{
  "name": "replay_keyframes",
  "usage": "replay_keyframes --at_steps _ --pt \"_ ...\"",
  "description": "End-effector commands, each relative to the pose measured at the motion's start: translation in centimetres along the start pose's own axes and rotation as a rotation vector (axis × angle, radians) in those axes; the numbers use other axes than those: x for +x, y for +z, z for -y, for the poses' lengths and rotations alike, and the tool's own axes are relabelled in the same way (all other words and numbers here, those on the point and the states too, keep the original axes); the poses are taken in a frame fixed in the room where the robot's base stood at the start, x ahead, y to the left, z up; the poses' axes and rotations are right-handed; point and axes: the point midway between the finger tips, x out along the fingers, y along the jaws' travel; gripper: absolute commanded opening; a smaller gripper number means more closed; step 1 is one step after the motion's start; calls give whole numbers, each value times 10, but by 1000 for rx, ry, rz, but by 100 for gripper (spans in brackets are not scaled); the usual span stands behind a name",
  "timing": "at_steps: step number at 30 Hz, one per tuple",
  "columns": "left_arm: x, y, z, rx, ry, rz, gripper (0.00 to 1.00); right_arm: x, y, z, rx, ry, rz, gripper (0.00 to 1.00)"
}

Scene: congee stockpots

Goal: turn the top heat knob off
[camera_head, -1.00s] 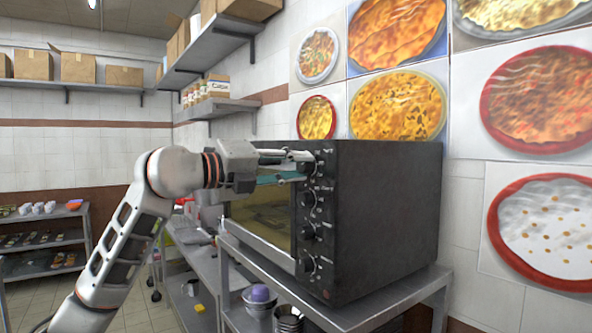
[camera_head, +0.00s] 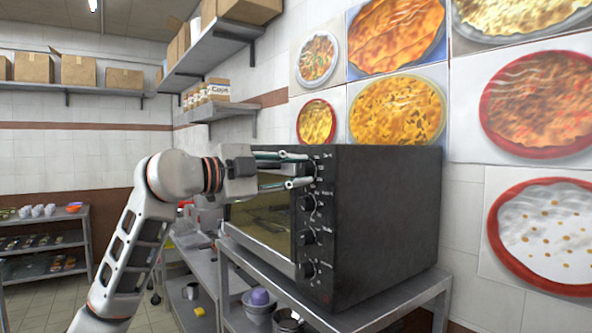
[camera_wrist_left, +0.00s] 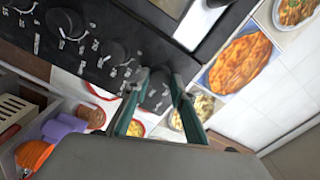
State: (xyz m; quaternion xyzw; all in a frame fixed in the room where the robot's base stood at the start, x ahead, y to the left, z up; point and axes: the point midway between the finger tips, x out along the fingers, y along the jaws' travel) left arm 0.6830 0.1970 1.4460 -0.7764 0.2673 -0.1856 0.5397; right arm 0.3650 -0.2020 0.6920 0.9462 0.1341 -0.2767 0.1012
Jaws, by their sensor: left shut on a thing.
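The black oven (camera_head: 385,215) stands on a metal table, with a column of round black knobs down its front panel. The top heat knob (camera_wrist_left: 156,93) shows between the fingers in the left wrist view. My left gripper (camera_head: 303,169) is at the top of the panel, with its two teal-edged fingers closed on either side of that knob. The gripper also shows in the left wrist view (camera_wrist_left: 158,84). The lower knobs (camera_head: 307,237) are free. My right gripper is in neither view.
The metal table (camera_head: 400,302) carries the oven close to the tiled wall with food pictures. Bowls (camera_head: 259,306) sit on a lower shelf at the front.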

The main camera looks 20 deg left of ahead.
Motion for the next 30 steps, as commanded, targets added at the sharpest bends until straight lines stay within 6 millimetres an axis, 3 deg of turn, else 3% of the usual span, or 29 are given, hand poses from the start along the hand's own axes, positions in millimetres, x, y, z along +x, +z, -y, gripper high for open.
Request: replay_keyframes --at_steps 10,27,28,30 --pt "0 0 2 -155 -3 0 3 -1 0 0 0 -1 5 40" --pt "0 0 1 -186 -3 1 3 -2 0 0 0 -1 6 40" --pt "0 0 1 -186 -3 1 26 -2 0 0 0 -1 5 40" --pt "0 0 1 -186 -2 1 41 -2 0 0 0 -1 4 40"
